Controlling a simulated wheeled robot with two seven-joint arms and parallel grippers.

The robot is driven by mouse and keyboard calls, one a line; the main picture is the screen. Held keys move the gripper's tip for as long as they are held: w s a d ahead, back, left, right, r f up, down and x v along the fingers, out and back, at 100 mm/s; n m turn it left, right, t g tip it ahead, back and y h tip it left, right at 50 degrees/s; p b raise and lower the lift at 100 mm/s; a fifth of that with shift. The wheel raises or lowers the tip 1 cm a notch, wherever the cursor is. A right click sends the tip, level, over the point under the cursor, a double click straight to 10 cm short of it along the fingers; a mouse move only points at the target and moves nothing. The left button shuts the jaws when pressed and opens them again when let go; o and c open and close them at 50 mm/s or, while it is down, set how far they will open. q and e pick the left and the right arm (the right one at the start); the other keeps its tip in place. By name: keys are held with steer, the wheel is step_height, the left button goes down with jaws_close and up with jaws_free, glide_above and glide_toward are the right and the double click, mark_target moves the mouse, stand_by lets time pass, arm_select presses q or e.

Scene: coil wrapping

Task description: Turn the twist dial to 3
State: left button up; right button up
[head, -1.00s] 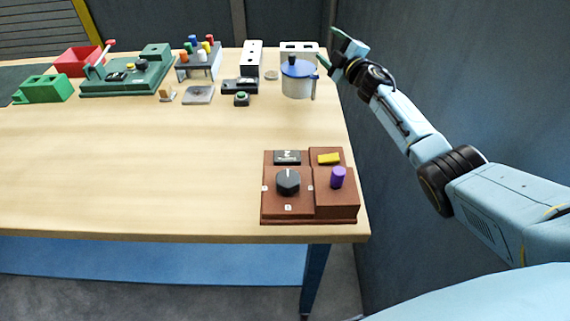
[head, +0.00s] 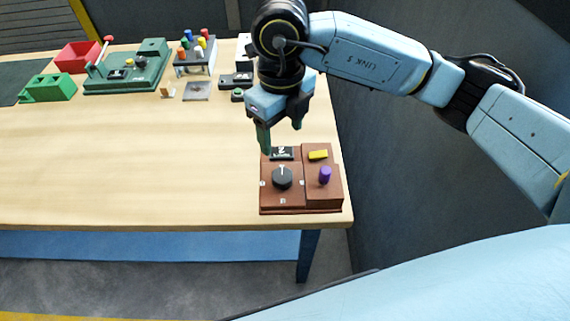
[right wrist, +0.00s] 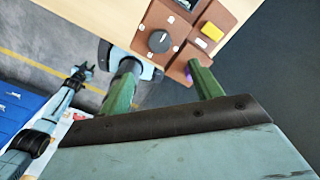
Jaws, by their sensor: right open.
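The black twist dial (head: 282,177) sits on the left part of a brown box (head: 310,203) near the table's front right corner. White marks surround the dial, too small to read. My right gripper (head: 281,135) is open and empty, pointing down above the box's back edge, apart from the dial. In the right wrist view the dial (right wrist: 159,41) shows beyond the gap between the open green fingers (right wrist: 163,85). My left arm shows at the left of that view, its gripper (right wrist: 78,76) small and unclear.
The box also carries a black display (head: 281,153), a yellow button (head: 318,155) and a purple knob (head: 325,176). A green station (head: 125,75), red bin (head: 78,55) and coloured pegs stand at the back.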

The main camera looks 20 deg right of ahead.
mark_target(282, 175)
step_height(282, 175, down, 13)
steer(key=shift+f, duration=0.1)
stand_by(0.3)
steer(key=c, duration=1)
steer(key=shift+o, duration=0.2)
